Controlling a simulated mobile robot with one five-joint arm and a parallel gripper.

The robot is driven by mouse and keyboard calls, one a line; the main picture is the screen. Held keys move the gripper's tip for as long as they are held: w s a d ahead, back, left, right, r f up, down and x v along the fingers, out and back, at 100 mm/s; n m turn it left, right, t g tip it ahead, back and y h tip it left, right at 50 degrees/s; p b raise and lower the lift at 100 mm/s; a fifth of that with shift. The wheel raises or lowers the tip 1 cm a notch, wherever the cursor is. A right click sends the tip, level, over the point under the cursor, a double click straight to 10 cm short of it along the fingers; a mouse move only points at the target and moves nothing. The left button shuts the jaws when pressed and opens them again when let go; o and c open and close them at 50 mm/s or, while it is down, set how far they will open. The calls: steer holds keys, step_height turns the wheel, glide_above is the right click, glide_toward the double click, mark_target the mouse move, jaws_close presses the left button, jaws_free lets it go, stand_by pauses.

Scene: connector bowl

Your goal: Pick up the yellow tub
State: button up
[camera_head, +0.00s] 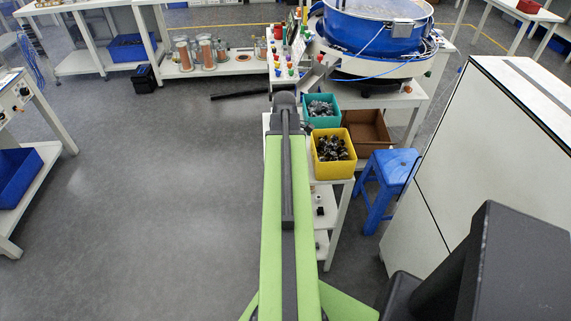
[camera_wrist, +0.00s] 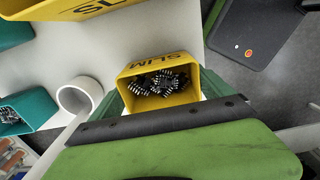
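In the head view a yellow tub (camera_head: 322,168) full of black connectors stands on the white table, just right of my green arm. In the wrist view a yellow tub (camera_wrist: 185,58) marked SLIM, with black connectors inside, is in the middle. Dark green pieces that look like the fingers of my gripper (camera_wrist: 163,92) flank it left and right. A black bar and my green body hide its lower part. I cannot tell whether the fingers press on it. The gripper is hidden in the head view. Part of another yellow tub (camera_wrist: 70,8) marked SLIM is at upper left.
A teal tub (camera_head: 307,112) and a brown box (camera_head: 385,133) stand behind the yellow tub. A blue stool (camera_head: 395,163) and a tall white cabinet (camera_head: 480,150) are to the right. The wrist view also shows a white ring-shaped part (camera_wrist: 64,99). Floor left of my arm is clear.

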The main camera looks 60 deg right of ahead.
steer(key=c, duration=0.5)
steer(key=shift+c, duration=0.2)
step_height(320, 180, up, 10)
steer(key=p, duration=1)
steer(key=shift+r, duration=0.25)
